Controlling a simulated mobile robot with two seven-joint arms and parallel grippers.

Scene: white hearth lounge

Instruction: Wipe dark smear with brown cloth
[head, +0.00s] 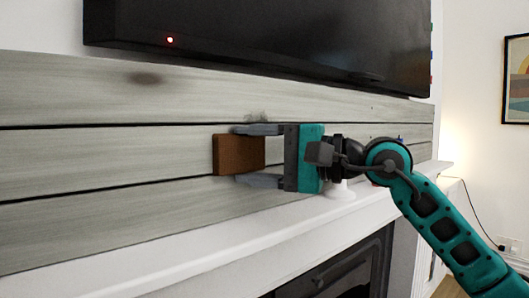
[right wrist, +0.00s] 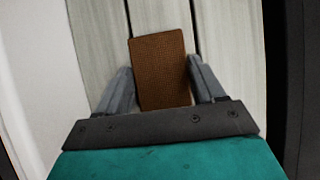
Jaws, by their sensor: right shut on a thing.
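The brown cloth (head: 236,155) is a flat, block-like rectangle with a woven surface. My right gripper (head: 260,155) is shut on it, with one finger above and one below in the head view. The cloth is in front of the grey plank wall; I cannot tell whether it touches. In the right wrist view the cloth (right wrist: 162,72) sits between the two fingers. A dark smear (head: 145,78) is on the top plank, up and left of the cloth. A fainter grey mark (head: 257,116) shows just above the upper finger. My left gripper is out of view.
A black television (head: 260,45) with a red light hangs above the planks. A white mantel shelf (head: 170,258) runs below, over a dark fireplace (head: 345,278). A white object (head: 341,191) stands on the shelf, partly behind my gripper. The planks left of the cloth are clear.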

